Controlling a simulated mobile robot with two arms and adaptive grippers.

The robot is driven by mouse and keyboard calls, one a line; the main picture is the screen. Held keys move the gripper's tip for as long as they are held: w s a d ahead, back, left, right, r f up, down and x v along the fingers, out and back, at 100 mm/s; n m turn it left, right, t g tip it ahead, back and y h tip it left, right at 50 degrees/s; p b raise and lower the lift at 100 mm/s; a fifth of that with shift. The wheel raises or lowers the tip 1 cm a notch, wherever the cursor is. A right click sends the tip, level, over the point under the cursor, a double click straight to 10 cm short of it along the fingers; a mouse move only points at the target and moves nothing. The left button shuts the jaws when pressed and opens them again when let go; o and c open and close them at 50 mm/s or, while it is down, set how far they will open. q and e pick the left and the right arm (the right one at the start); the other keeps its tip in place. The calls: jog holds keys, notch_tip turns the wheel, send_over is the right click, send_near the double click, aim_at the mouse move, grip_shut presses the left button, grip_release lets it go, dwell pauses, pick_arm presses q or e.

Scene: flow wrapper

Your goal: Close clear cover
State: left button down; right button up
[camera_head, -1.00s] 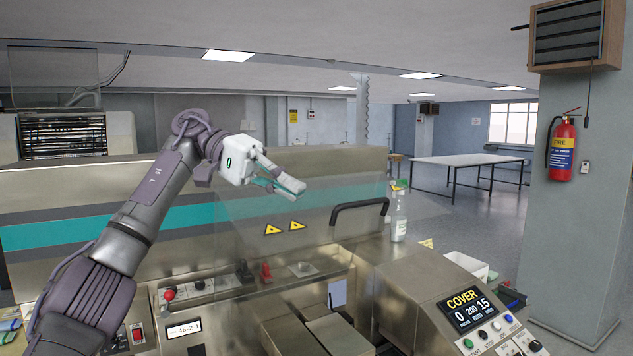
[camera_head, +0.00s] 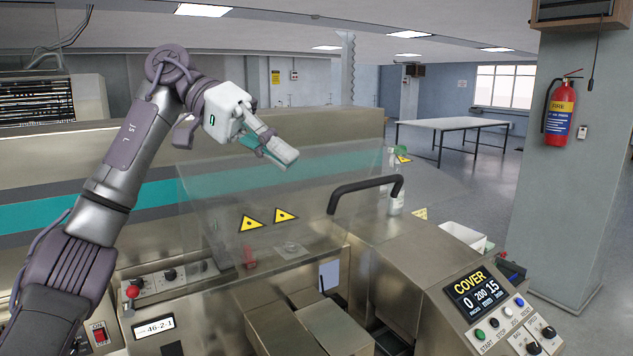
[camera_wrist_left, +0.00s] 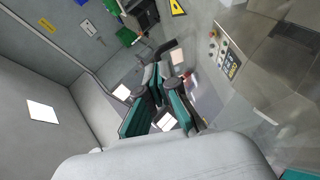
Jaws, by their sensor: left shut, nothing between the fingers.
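The clear cover (camera_head: 215,205) is a transparent panel with two yellow warning triangles and a black bar handle (camera_head: 365,190) on its right side. It appears raised and tilted, with the metal parts below it exposed. My left gripper (camera_head: 288,158) is shut and empty. In the head view it overlaps the cover's upper edge, left of and above the handle; I cannot tell whether it touches the panel. In the left wrist view its teal and black fingers (camera_wrist_left: 163,75) are together with nothing between them. My right gripper is not in view.
The control panel display (camera_head: 478,291) reads COVER, with several buttons below. A red knob (camera_head: 132,291) sits on the front left control box. A clear bottle (camera_head: 397,198) and a white bin (camera_head: 464,238) stand on the right. A pillar with an extinguisher (camera_head: 559,112) is farther right.

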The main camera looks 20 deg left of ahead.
aim_at(317, 211)
pick_arm(q)
jog(key=p+x, duration=0.1)
jog(key=x, duration=0.2)
jog(key=shift+d, duration=0.2)
jog(key=shift+p+x, duration=0.4)
jog(key=shift+x, duration=0.75)
jog(key=shift+s+d, duration=0.2)
jog(key=shift+d, duration=0.1)
jog(key=shift+w+d+f, duration=0.1)
jog(key=shift+f, duration=0.15)
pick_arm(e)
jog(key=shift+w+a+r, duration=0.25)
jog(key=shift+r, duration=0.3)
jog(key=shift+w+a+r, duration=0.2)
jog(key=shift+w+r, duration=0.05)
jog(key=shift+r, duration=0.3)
